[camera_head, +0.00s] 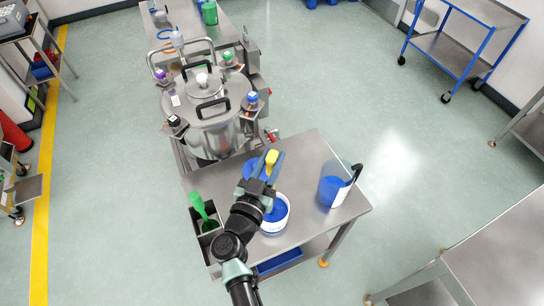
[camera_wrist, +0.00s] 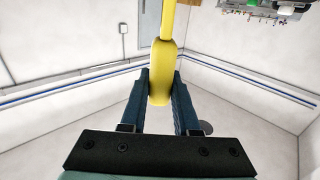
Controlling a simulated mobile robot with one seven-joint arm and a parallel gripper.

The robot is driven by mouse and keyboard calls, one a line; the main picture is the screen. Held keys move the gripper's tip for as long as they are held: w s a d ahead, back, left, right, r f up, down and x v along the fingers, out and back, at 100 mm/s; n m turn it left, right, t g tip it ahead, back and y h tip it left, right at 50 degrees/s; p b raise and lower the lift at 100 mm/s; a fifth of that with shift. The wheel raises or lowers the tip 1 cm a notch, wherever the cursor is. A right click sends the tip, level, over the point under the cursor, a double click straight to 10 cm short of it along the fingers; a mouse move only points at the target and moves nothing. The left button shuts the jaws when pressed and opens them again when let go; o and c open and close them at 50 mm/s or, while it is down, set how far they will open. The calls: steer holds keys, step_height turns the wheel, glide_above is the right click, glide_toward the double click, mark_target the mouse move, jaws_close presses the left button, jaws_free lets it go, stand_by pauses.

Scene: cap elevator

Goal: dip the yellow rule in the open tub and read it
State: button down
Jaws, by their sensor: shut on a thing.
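My gripper (camera_head: 265,170) is shut on the yellow rule (camera_head: 271,159) above the steel table. In the wrist view the rule's thick yellow grip (camera_wrist: 160,78) sits between my two fingers (camera_wrist: 162,88), with a thinner yellow shaft running up out of the picture. A white tub (camera_head: 274,226) with blue inside its rim stands on the table, just below my gripper in the picture and partly hidden by my arm. The rule's lower end is hidden in the head view, so I cannot tell whether it touches anything.
A round blue thing (camera_head: 253,168) lies behind my gripper, partly hidden. A clear jug (camera_head: 332,187) with blue contents stands at the right of the steel table (camera_head: 310,155). A green-handled tool (camera_head: 199,206) stands in a holder at the left. A large steel vessel (camera_head: 217,134) stands behind.

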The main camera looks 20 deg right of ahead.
steer(key=shift+r+p, duration=1.6)
steer(key=shift+r, duration=0.45)
steer(key=shift+r, duration=3)
steer(key=shift+f, duration=0.1)
